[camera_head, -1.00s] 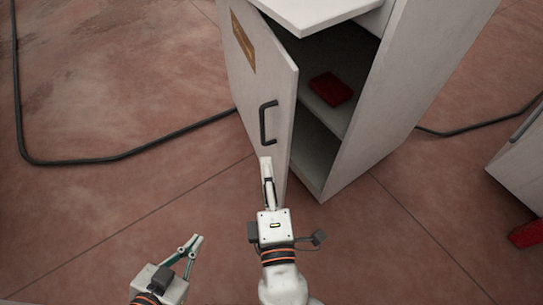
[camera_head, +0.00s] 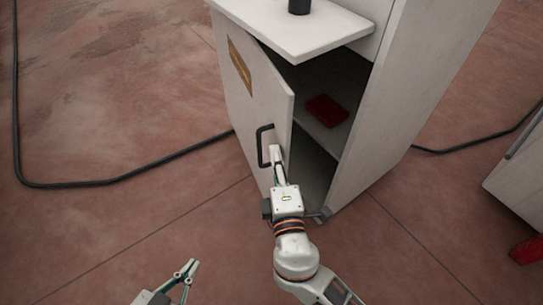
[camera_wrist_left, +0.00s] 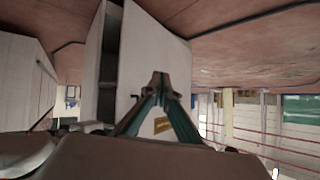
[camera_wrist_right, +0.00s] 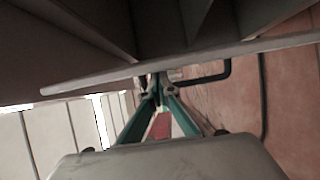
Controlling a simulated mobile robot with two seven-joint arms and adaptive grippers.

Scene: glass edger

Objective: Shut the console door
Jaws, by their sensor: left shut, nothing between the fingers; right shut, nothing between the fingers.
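The console door (camera_head: 258,112) stands partly open on the front of the grey-white console (camera_head: 398,90), with a dark handle (camera_head: 265,146) near its free edge. My right gripper (camera_head: 276,149) is shut and empty at the door's outer face, beside the handle near the free edge; whether it touches is unclear. In the right wrist view the shut fingertips (camera_wrist_right: 160,88) are close to the door's edge (camera_wrist_right: 190,68), with the handle (camera_wrist_right: 215,72) to the right. My left gripper (camera_head: 191,265) is shut and empty, low and away from the door. The left wrist view shows the door (camera_wrist_left: 152,60) beyond its fingertips (camera_wrist_left: 160,80).
A red object (camera_head: 327,110) lies on a shelf inside the console. A white ledge (camera_head: 300,30) juts out above the door. A black cable (camera_head: 120,177) runs along the floor. Another cabinet (camera_head: 515,175) stands at the right. The floor left of the door is mostly clear.

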